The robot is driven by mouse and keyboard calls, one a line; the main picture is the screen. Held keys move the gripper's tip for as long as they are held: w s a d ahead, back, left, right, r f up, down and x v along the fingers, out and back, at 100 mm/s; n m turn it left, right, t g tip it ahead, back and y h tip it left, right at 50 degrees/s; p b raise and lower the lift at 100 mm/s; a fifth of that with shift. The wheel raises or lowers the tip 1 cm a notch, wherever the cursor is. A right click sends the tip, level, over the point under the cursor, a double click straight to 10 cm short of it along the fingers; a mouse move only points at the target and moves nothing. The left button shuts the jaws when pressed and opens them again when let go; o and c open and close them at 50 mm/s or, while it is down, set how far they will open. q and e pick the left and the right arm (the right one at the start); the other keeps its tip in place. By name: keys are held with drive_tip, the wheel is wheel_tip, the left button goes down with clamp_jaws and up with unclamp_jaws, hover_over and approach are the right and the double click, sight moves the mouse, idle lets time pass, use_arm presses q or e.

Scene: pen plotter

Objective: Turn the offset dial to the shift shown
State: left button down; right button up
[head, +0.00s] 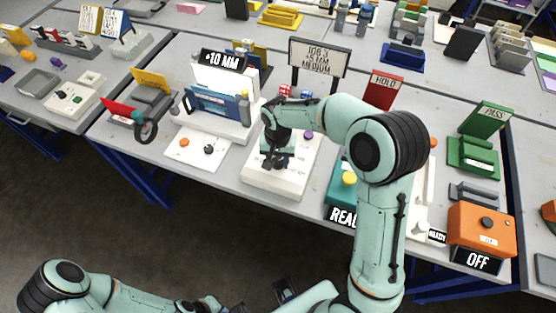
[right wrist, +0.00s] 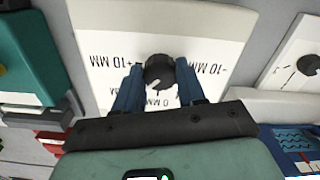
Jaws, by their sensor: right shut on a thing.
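The offset dial (right wrist: 158,72) is a round black knob on a white panel (right wrist: 105,20) in the right wrist view. Its white mark points down and slightly left, near the 0 MM label (right wrist: 160,102). The +10 MM label (right wrist: 110,50) is on the left and the -10 MM label (right wrist: 210,68) on the right. My right gripper (right wrist: 158,84) is shut on the dial, a blue finger on each side. In the head view, my right gripper (head: 273,160) is over the white dial base (head: 272,188) and hides the dial. A black sign (head: 221,62) reads +10 MM.
A board (head: 318,58) behind reads JOB 3, MEDIUM. A red HOLD sign (head: 384,88) stands right of it. A teal box (head: 345,190) is right of the dial base; a white panel with a black knob (head: 209,149) is left. My left arm shows at the bottom left.

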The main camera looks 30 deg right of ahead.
sight(277, 161)
drive_tip(key=m, duration=0.4)
drive_tip(key=shift+m+b, duration=0.3)
drive_tip(key=shift+w+m, duration=0.1)
drive_tip(key=shift+m, duration=2.4)
drive_tip(key=o, duration=1.1)
drive_tip(key=shift+c, duration=0.2)
drive_tip(key=shift+r, duration=0.1)
wheel_tip(277, 161, up, 13)
drive_tip(key=p, duration=0.1)
drive_tip(key=shift+r+p, duration=0.15)
drive_tip(key=shift+p, duration=0.2)
